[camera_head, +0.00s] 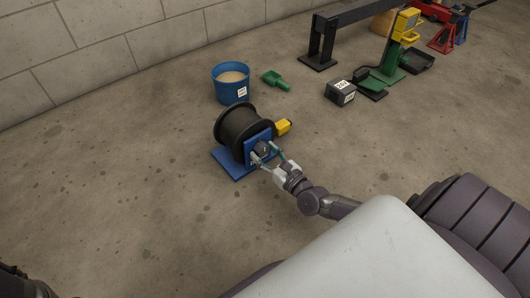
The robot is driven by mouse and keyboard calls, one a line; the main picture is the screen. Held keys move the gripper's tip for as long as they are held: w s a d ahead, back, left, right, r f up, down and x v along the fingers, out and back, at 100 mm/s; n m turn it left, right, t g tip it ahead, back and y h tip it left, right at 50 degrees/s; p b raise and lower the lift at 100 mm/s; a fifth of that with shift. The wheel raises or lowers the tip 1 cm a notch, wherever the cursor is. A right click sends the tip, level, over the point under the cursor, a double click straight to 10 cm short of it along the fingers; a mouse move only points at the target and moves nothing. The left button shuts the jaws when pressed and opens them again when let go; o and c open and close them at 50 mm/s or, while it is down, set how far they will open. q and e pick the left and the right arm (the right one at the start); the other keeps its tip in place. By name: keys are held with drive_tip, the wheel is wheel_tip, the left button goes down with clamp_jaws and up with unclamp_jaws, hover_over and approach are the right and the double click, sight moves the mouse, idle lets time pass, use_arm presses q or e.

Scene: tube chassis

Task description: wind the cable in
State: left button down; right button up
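A black cable reel (232,124) stands on a blue base plate (228,165), with a blue upright plate (250,143) on its near side. A dark round knob or hub (263,149) sits on that plate. My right gripper (266,153) is at this plate, its two fingers spread on either side of the dark hub. Contact with the hub is too small to make out. A yellow block (283,127) sticks out at the reel's right side. No loose cable shows clearly. My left gripper is out of view.
A blue bucket (218,87) with pale contents and a green scoop (277,81) lie behind the reel. A dark box (341,93), a green stand (384,76) and a black beam frame (322,46) are further right. Floor left is clear.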

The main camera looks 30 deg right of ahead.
drive_tip(key=shift+o, duration=0.5)
drive_tip(key=s, duration=0.8)
drive_tip(key=s+d, duration=0.1)
drive_tip(key=s, duration=0.3)
drive_tip(key=shift+r, duration=0.1)
